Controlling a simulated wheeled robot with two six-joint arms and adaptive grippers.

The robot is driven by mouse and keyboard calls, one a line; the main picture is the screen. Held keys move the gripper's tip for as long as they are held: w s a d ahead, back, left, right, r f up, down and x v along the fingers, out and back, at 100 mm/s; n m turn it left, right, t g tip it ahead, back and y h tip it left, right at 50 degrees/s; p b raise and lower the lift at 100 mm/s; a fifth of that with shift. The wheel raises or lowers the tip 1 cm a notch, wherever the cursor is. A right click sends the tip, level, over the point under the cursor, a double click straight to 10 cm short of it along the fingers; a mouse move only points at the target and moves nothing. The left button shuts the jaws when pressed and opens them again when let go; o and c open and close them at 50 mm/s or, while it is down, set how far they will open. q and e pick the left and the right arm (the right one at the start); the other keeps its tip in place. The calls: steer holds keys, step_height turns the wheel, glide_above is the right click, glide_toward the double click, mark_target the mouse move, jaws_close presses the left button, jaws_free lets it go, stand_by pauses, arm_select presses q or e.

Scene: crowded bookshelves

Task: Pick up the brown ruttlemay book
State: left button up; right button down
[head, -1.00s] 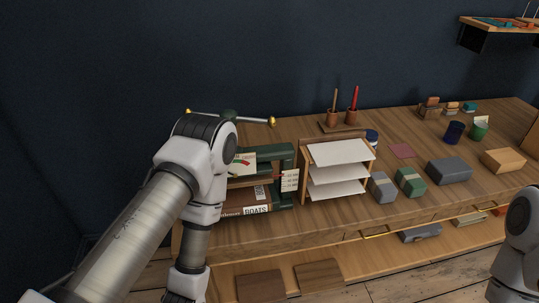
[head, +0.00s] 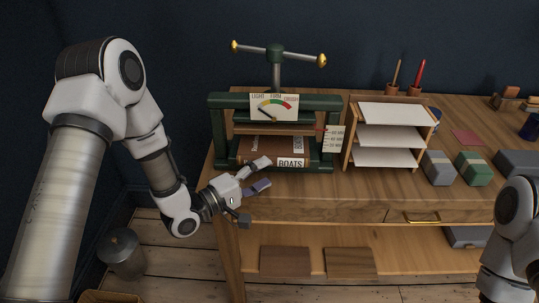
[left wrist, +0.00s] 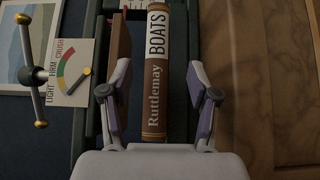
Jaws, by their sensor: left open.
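The brown Ruttlemay book (head: 262,157), its spine lettered BOATS, lies flat in the bottom of the green book press (head: 216,128). In the left wrist view the spine of the brown Ruttlemay book (left wrist: 156,85) shows between the two fingers. My left gripper (head: 264,173) is open in front of the press, its fingers on either side of the spine in the wrist view (left wrist: 158,105). I cannot tell whether they touch the book. My right arm shows at the right edge, but its gripper is out of view.
The press has a screw handle (head: 276,53) on top and a dial card (head: 274,107) in front. A paper tray rack (head: 348,155) stands just to its right, with grey and green blocks beyond. Two brown boards (head: 285,262) lie on the lower shelf.

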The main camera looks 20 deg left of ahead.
mark_target(279, 163)
arm_select(q)
steer(key=x, duration=0.2)
steer(key=p+x, duration=0.1)
steer(key=x, duration=0.2)
steer(key=shift+w+d+r, duration=0.2)
steer(key=shift+r, duration=0.05)
steer(key=shift+w+d+f, duration=0.1)
steer(key=shift+w+d, duration=0.05)
steer(key=shift+w, duration=0.1)
jaws_close()
